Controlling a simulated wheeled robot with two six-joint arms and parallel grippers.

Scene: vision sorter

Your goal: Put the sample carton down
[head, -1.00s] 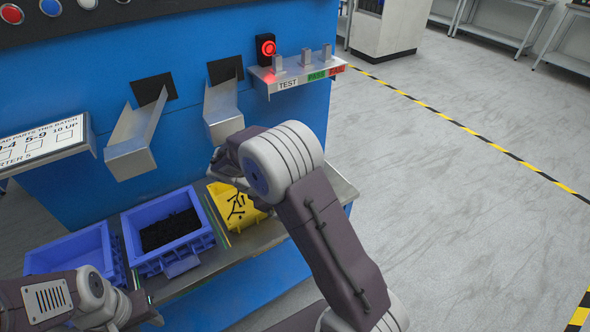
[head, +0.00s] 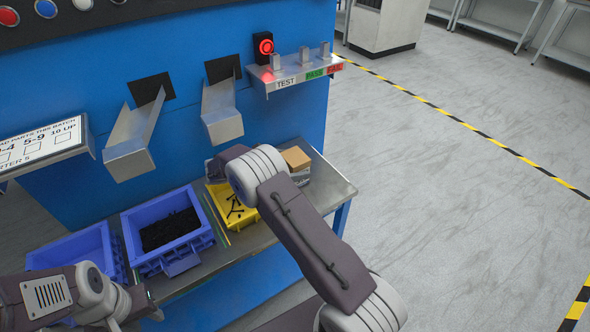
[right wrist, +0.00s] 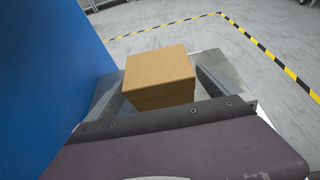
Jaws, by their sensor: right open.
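The sample carton (head: 296,157) is a small brown box at the right end of the metal bench, partly hidden behind my right arm. In the right wrist view the carton (right wrist: 160,70) appears upright on the grey metal surface. My right gripper (right wrist: 160,92) is open, with a finger on each side of the carton; whether either touches it is unclear. In the head view my right arm mostly hides that gripper. My left gripper (head: 138,304) is low at the left, in front of the blue bins, and its jaws are not clear.
Two blue bins (head: 178,262) and a yellow bin (head: 233,208) stand along the bench (head: 335,190), left of the carton. The blue machine with metal chutes (head: 221,112) rises behind. A small labelled shelf (head: 297,79) juts out above. Open floor lies right.

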